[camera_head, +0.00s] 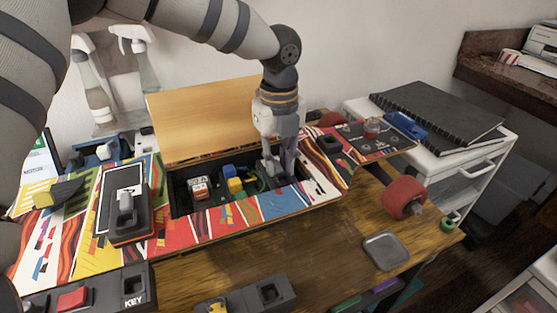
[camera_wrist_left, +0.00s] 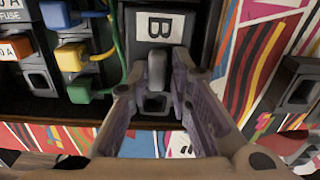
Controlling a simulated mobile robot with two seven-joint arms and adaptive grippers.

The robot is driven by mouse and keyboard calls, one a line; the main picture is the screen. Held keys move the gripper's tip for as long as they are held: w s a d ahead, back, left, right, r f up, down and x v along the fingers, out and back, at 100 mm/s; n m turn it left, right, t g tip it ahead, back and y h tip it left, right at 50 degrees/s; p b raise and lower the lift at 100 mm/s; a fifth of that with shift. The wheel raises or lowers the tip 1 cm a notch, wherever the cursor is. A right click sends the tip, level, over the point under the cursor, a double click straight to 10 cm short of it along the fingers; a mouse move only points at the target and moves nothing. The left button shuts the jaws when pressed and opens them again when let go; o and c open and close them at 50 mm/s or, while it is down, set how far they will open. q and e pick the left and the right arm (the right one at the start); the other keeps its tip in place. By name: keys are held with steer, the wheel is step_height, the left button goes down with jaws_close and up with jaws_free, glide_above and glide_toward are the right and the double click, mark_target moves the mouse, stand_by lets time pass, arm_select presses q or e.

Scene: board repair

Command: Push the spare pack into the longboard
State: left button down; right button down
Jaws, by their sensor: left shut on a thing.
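The longboard (camera_head: 85,247) lies across the bench with its bright patterned deck and an open dark compartment in the middle. My left gripper (camera_head: 278,170) reaches down into the compartment's right end. In the left wrist view my left gripper (camera_wrist_left: 157,82) is shut on the grey grip of a black pack (camera_wrist_left: 158,26) labelled B, apparently the spare pack. The pack is inside the compartment; its depth cannot be told. In the head view the gripper mostly hides it. My right gripper is not in view.
An orange fuse block (camera_head: 199,187) and a blue-and-yellow connector (camera_head: 233,180) with wires sit left of the gripper. A wooden lid (camera_head: 205,115) stands open behind. Another black module (camera_head: 130,228) lies on the deck's left. A red wheel (camera_head: 403,198) and grey tray (camera_head: 386,251) are at right.

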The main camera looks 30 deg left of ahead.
mark_target(279, 165)
arm_select(q)
steer(key=shift+f, duration=0.5)
stand_by(0.5)
steer(key=c, duration=1.4)
jaws_free()
steer(key=shift+o, duration=0.3)
steer(key=shift+o, duration=0.9)
steer(key=shift+r, duration=0.2)
steer(key=shift+r, duration=4.35)
